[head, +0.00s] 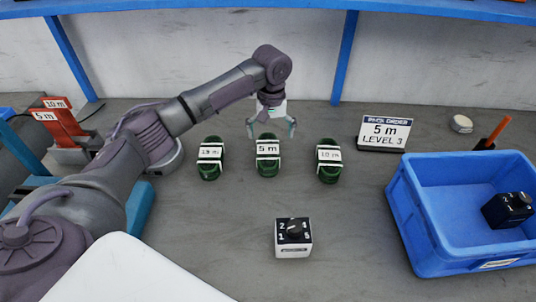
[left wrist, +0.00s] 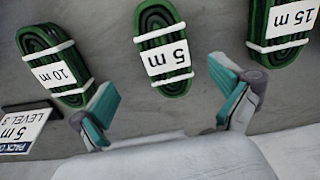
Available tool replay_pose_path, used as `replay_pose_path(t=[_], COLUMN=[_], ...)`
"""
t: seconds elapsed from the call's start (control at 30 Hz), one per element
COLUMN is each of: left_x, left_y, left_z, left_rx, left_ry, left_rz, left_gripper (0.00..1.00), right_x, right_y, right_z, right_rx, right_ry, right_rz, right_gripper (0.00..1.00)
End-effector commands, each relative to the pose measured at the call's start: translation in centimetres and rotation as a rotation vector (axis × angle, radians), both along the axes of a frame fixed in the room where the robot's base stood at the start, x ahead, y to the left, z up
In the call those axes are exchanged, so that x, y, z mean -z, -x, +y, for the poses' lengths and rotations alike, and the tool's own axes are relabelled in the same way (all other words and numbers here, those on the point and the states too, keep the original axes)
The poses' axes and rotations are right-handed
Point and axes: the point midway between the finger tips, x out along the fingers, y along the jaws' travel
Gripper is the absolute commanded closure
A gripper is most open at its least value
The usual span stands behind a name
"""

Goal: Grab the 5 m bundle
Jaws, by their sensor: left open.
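The 5 m bundle (head: 268,166) is a green coil with white bands and a white label, lying on the grey table in the middle of a row of three. A similar bundle labelled 15 m (head: 210,168) lies left of it and the 10 m bundle (head: 328,170) lies right. My left gripper (head: 271,129) is open and empty, just behind and above the 5 m bundle. In the left wrist view the 5 m bundle (left wrist: 162,62) shows beyond and between the two spread fingers (left wrist: 165,112), not touching them. My right gripper is not seen.
An order sign (head: 385,132) reading 5 m, LEVEL 3 stands right of the row. A blue bin (head: 425,215) at right holds a black dial box (head: 508,209). A white and black dial box (head: 293,240) stands in front. Red labelled holders (head: 62,128) are at far left. Blue shelf posts stand behind.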

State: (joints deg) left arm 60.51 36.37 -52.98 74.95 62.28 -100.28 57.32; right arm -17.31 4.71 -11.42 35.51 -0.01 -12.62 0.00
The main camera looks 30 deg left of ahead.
Motion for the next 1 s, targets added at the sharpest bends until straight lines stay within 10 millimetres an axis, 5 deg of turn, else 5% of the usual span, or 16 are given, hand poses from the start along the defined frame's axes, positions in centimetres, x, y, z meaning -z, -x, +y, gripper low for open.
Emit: replay_pose_path(t=[0.6,0.9,1.0], left_x=[7.2,7.9,7.9], left_y=[0.1,0.0,0.0], left_z=[0.9,0.9,0.9], left_rx=[-0.001,-0.001,-0.001], left_ry=[-0.002,-0.001,0.000], left_rz=[0.001,0.000,-0.001], left_gripper=[0.00,0.00,0.13], right_x=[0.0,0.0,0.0], right_y=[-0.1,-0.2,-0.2], right_z=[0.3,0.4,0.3], right_rx=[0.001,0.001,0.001], right_ry=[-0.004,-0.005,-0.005], right_rz=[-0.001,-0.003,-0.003], right_gripper=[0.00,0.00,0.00])
